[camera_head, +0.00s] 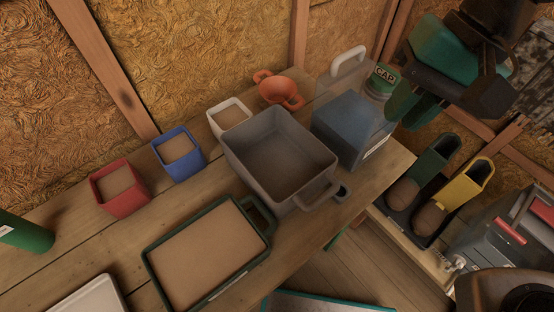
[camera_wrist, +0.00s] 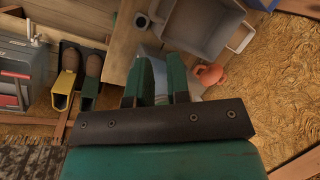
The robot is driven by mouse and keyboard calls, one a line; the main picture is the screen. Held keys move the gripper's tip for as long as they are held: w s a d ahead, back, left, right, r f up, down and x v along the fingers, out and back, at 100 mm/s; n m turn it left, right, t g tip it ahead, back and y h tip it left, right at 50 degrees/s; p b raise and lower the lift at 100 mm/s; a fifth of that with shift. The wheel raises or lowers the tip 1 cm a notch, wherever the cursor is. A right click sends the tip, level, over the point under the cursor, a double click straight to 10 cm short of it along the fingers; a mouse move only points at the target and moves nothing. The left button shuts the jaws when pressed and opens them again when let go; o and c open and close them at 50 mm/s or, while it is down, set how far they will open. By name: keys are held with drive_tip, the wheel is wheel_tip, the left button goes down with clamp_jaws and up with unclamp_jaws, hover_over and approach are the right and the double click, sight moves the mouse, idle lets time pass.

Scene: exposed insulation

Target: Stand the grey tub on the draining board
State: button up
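The grey tub (camera_head: 255,165) stands upright on the wooden bench, with a handle on its near right end and nothing visible inside. It also shows at the top of the wrist view (camera_wrist: 232,43). My gripper (camera_head: 404,108) is in the air to the right of the tub, apart from it, beyond the clear jug. In the wrist view my gripper's two green fingers (camera_wrist: 156,68) are spread, with no held object visible. I cannot tell for sure which thing is the draining board. A green-rimmed tray (camera_head: 250,266) with a tan surface lies in front of the tub.
An orange colander (camera_head: 277,92), white box (camera_head: 229,117), blue box (camera_head: 179,155) and red box (camera_head: 119,190) stand behind and left. A pale tray (camera_head: 88,300) lies front left. Boots (camera_head: 432,163) stand right.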

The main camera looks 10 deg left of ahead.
sight(311, 181)
drive_tip(key=w+a+f+m+g, duration=0.2)
drive_tip(key=w+a+f+m, duration=0.2)
drive_tip(key=a+f+m, duration=0.3)
drive_tip(key=shift+m+h, duration=0.4)
drive_tip(key=shift+d+p+x, duration=0.1)
drive_tip(key=shift+d+x, duration=0.1)
drive_tip(key=shift+x, duration=2.55)
drive_tip(key=shift+d+p+x, duration=0.15)
drive_tip(key=shift+d+x, duration=0.05)
drive_tip(key=shift+x, duration=2.55)
drive_tip(key=shift+d+p+x, duration=0.1)
drive_tip(key=shift+d+x, duration=0.1)
drive_tip(key=shift+x, duration=2.55)
drive_tip(key=shift+f, duration=0.1)
clamp_jaws()
